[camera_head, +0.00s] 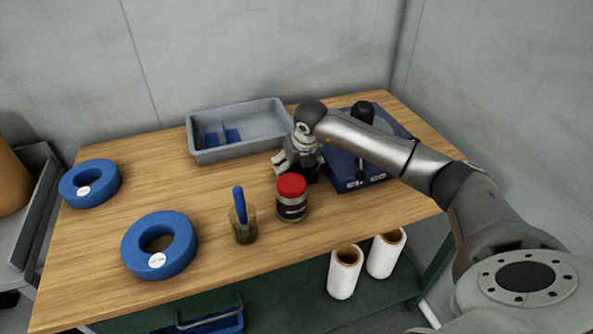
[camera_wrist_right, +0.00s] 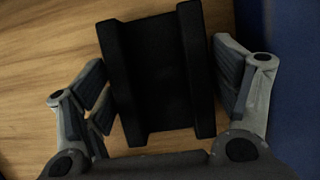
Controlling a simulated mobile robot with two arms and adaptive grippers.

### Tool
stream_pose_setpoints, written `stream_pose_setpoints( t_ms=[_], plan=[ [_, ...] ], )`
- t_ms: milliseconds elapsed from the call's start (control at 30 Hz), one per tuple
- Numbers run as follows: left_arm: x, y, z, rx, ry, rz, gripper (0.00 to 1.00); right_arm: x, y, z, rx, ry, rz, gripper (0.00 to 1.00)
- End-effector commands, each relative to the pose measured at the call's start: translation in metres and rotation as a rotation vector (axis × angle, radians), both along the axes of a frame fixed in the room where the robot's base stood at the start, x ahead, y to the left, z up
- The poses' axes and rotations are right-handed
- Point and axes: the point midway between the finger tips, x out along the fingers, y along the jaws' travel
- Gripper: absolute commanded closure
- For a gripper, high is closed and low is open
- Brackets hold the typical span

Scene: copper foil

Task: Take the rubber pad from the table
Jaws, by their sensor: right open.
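The rubber pad (camera_wrist_right: 158,75) is a black block with two raised ridges along its sides. In the right wrist view it lies on the wooden table (camera_wrist_right: 50,40), between the fingers of my right gripper (camera_wrist_right: 165,95). In the head view my right gripper (camera_head: 297,165) points down at the table behind the red-lidded jar, and the pad is mostly hidden there. My left gripper is not in view.
A blue device (camera_head: 350,177) stands just right of the gripper. A grey tray (camera_head: 205,157) is behind. The red-lidded jar (camera_head: 291,198) and a cup with a blue-handled tool (camera_head: 243,230) stand in front. Blue rings (camera_head: 135,237) lie at left, where the table is partly clear.

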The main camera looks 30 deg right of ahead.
Motion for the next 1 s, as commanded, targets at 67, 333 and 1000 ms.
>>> stream_pose_setpoints(
  t_ms=[67, 333, 1000],
  plan=[
    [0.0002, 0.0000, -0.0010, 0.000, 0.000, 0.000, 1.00, 0.0000, -0.0001, -0.0006, 0.000, 0.000, 0.000, 0.18],
    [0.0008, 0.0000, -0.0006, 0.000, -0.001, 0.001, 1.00, 0.0000, -0.0001, -0.0003, 0.000, 0.000, 0.000, 0.23],
    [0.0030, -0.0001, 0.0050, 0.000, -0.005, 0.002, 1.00, -0.0011, 0.0002, 0.0022, 0.000, 0.005, 0.001, 0.57]
  ],
)
